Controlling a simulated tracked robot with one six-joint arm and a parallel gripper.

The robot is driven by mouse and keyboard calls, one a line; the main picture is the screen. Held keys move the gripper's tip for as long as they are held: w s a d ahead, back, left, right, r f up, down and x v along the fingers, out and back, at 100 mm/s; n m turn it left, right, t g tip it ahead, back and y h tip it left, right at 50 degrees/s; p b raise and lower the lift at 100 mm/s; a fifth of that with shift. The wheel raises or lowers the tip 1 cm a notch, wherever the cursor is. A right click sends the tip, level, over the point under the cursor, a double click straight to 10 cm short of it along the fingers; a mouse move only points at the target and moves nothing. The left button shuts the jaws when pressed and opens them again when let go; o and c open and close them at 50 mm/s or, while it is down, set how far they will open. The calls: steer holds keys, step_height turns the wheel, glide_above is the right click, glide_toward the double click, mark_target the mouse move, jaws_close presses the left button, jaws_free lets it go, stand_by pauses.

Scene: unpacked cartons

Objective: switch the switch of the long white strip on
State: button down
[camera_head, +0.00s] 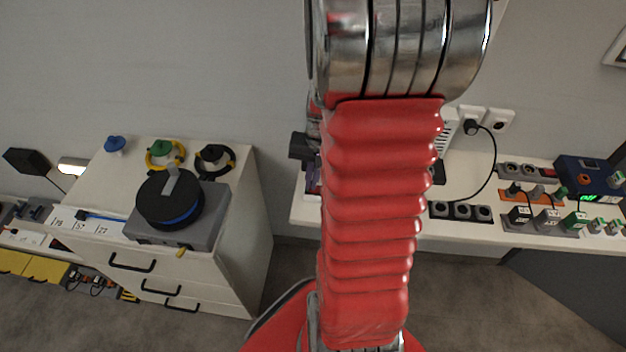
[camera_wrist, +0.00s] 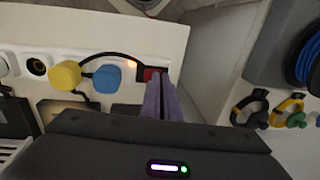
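In the wrist view a red switch (camera_wrist: 152,74) in a dark frame sits at the right end of a row with a blue plug (camera_wrist: 107,77), a yellow plug (camera_wrist: 65,75) and a round socket (camera_wrist: 37,67). A small orange light glows just left of the switch. I cannot make out the long white strip's outline against the white bench. My gripper (camera_wrist: 161,80) has its purple fingers side by side, shut and empty, with the tips right at the switch; I cannot tell whether they touch it. They cover part of it. In the head view my arm hides most of this area.
A white drawer cabinet (camera_head: 258,215) stands left of the white bench (camera_head: 460,180), with a floor gap between. A grey box with a black reel (camera_head: 168,199) sits on it. Socket blocks (camera_head: 461,211) and a blue device (camera_head: 590,178) occupy the bench's right part.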

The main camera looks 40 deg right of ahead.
steer(key=shift+s+f, duration=0.35)
steer(key=shift+f, duration=0.2)
steer(key=shift+s+d, duration=0.3)
steer(key=shift+s, duration=0.05)
steer(key=shift+r, duration=0.2)
step_height(320, 180, up, 14)
steer(key=d, duration=0.1)
steer(key=shift+s+r, duration=0.25)
stand_by(0.5)
steer(key=a+r+n+t, duration=0.1)
steer(key=a+r+n, duration=0.1)
steer(key=a, duration=0.6)
steer(key=s+a+r+n+t, duration=0.1)
steer(key=a+r+n+t, duration=0.1)
steer(key=a+n, duration=0.3)
steer(key=s+a+r+n+t, duration=0.1)
steer(key=a+r+n, duration=0.2)
steer(key=a, duration=0.9)
steer(key=shift+a+r+h, duration=0.15)
steer(key=shift+r+h, duration=0.25)
steer(key=shift+r, duration=0.05)
